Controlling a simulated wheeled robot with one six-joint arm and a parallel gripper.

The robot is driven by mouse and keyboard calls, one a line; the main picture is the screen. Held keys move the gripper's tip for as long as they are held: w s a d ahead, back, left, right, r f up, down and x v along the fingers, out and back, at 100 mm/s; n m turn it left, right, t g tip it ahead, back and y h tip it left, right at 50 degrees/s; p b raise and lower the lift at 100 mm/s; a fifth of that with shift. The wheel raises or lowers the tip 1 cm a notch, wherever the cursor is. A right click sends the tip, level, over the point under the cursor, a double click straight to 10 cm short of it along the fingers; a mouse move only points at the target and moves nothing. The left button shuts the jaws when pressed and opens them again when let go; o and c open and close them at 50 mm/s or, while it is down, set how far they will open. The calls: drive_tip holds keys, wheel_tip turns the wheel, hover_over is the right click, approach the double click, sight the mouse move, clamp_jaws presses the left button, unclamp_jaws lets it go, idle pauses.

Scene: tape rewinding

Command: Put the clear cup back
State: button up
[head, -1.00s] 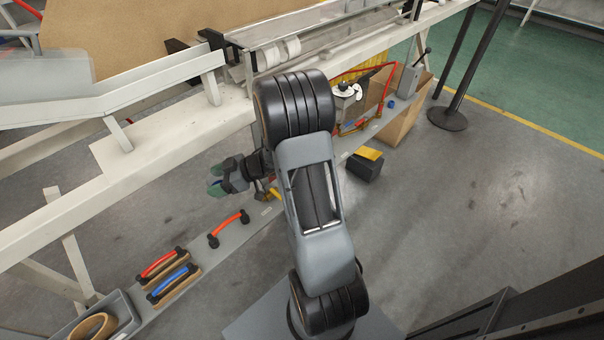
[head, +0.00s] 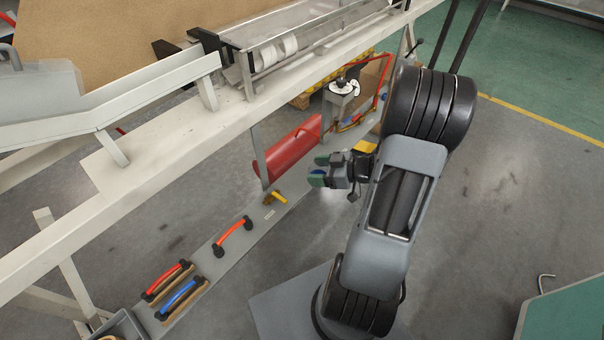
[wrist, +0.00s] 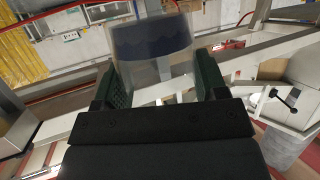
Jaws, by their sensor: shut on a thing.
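My gripper (head: 318,170) has green finger pads and is in the middle of the head view, pointing left over the floor-level shelf beside the white bench. In the wrist view my gripper (wrist: 163,82) is shut on the clear cup (wrist: 152,62), with one finger at each side of it. The cup is see-through, with a dark blue band across its upper part in that view.
A red curved tank (head: 290,148) stands just left of my gripper, under the white bench frame (head: 180,135).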

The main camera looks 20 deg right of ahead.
drive_tip(key=w+f+b, duration=0.1)
drive_tip(key=w+f, duration=0.2)
drive_tip(key=w, duration=0.1)
drive_tip(key=w+f+b, duration=0.1)
drive_tip(key=w+f, duration=0.1)
drive_tip(key=w, duration=0.2)
drive_tip(key=w+f+b, duration=0.1)
drive_tip(key=w+f, duration=0.2)
drive_tip(key=w, duration=0.1)
drive_tip(key=shift+d+f+b, duration=0.1)
drive_tip(key=shift+f+b, duration=0.25)
drive_tip(key=shift+w+f+b, duration=0.2)
drive_tip(key=shift+f+b, duration=0.2)
drive_tip(key=shift+f, duration=0.6)
drive_tip(key=shift+w+f+b, duration=0.2)
drive_tip(key=shift+f+b, duration=0.2)
drive_tip(key=shift+f, duration=0.55)
drive_tip(key=shift+f, duration=0.1)
drive_tip(key=o, duration=1)
